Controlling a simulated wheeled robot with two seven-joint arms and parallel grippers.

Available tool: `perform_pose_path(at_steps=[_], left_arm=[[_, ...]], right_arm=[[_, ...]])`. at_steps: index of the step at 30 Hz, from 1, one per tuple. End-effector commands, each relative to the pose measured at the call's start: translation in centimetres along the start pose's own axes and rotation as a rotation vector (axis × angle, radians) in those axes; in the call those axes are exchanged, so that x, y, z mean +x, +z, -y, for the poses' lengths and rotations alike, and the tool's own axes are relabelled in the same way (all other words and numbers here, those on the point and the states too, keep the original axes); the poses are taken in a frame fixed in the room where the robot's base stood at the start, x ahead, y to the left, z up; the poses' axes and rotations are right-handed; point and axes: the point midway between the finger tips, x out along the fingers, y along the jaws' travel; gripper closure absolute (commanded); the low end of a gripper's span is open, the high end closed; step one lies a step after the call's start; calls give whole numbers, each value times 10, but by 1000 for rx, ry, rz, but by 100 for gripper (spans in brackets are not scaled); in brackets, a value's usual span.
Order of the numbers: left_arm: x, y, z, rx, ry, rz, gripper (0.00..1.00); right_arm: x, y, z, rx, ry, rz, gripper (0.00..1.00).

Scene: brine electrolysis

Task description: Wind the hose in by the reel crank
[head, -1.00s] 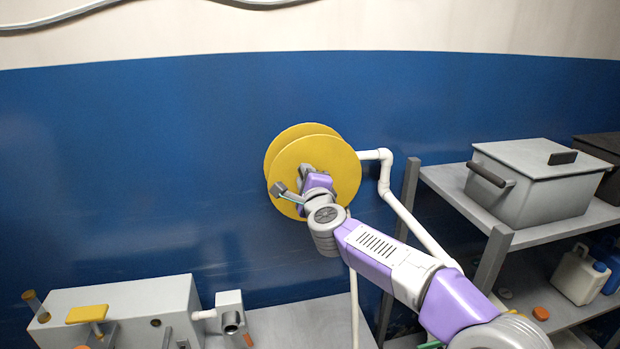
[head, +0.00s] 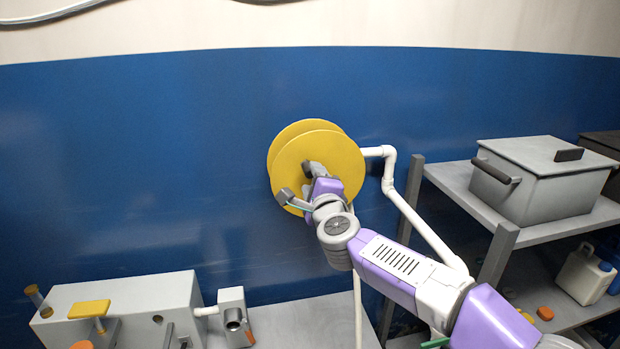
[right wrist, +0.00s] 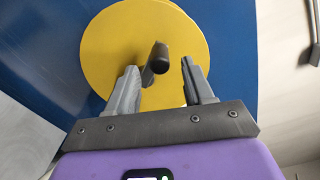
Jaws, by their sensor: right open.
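The yellow hose reel (head: 345,160) is mounted on the blue wall in the middle of the head view. It also fills the upper middle of the right wrist view (right wrist: 110,45). Its dark crank knob (right wrist: 158,58) points toward the camera between my right gripper's (right wrist: 160,78) two fingers. The fingers are apart, with a gap on each side of the knob. In the head view my right gripper (head: 298,184) is in front of the reel and hides the crank. A white hose (head: 357,300) hangs below the reel. My left gripper is not in view.
A white pipe (head: 432,240) runs from beside the reel down to the right. A grey shelf (head: 455,185) at the right holds a lidded grey box (head: 545,185), with a white jug (head: 582,277) below. A grey unit (head: 120,310) stands at the lower left.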

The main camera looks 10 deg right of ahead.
Motion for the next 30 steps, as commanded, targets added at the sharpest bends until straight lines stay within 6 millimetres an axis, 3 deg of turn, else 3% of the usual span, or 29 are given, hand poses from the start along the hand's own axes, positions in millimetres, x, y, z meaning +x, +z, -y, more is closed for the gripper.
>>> perform_pose_path(at_steps=[3,9,30], left_arm=[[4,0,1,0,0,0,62],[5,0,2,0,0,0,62],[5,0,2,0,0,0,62]], right_arm=[[-17,0,0,0,-1,0,48],[-30,0,0,0,0,-1,48],[-31,0,0,0,0,-1,48]])
